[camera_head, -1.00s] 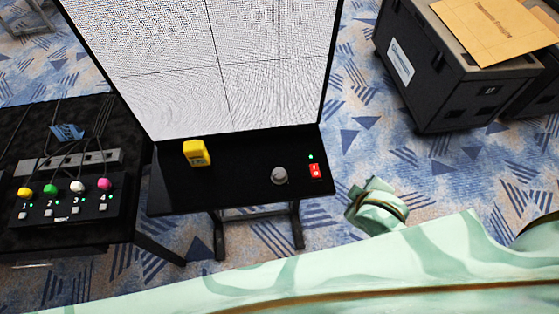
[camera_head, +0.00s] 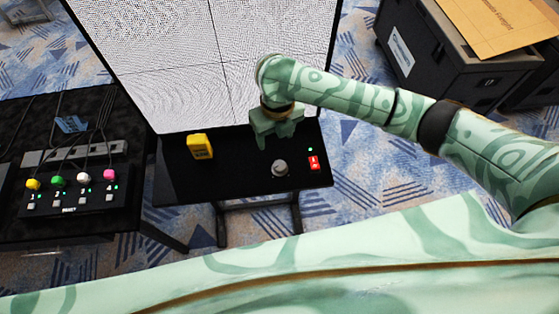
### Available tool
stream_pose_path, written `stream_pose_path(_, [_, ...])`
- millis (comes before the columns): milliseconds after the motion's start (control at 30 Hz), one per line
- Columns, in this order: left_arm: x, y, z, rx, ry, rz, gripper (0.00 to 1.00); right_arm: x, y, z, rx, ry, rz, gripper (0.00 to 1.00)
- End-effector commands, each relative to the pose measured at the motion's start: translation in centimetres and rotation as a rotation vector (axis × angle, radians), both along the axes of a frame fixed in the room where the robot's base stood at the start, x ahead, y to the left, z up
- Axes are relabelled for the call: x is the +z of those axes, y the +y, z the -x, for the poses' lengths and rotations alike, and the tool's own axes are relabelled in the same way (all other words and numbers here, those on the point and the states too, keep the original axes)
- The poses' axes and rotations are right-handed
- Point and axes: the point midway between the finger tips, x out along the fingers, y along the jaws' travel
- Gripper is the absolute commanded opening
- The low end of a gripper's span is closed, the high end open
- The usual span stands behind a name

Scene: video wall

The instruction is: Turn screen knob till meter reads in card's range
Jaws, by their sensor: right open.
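The grey round knob (camera_head: 280,168) stands on the black shelf (camera_head: 230,186) below the big screen. A yellow meter (camera_head: 200,146) stands at the left of the shelf; its reading is too small to make out. My right gripper (camera_head: 277,143) is open and empty, above the shelf and just behind the knob, apart from it as far as I can tell. The screen (camera_head: 180,60) shows a grey-white speckled pattern with dark cross lines. I cannot identify the card with the range. My left gripper is not in view.
A red switch (camera_head: 314,163) with a green light sits right of the knob. At left, a black table holds a box (camera_head: 75,200) with several coloured knobs and cables. A dark case (camera_head: 450,60) with a tan envelope (camera_head: 500,28) stands at the back right.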

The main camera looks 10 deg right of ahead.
Motion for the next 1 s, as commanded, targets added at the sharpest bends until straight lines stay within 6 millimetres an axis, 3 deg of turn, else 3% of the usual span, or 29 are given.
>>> stream_pose_path(133, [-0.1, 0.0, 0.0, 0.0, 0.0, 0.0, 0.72, 0.2, -1.2, -0.8, 0.085, 0.027, 0.041, 0.58])
stream_pose_path(267, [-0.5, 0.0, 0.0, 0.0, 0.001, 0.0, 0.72, -1.4, -1.3, -0.7, 0.091, 0.032, 0.044, 0.58])
stream_pose_path(700, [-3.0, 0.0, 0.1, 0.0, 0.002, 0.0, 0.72, -12.1, -1.1, -0.7, 0.088, 0.03, 0.04, 0.58])
stream_pose_path(1000, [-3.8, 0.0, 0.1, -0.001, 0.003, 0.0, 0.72, -15.6, -1.2, -0.8, 0.088, 0.027, 0.041, 0.58])
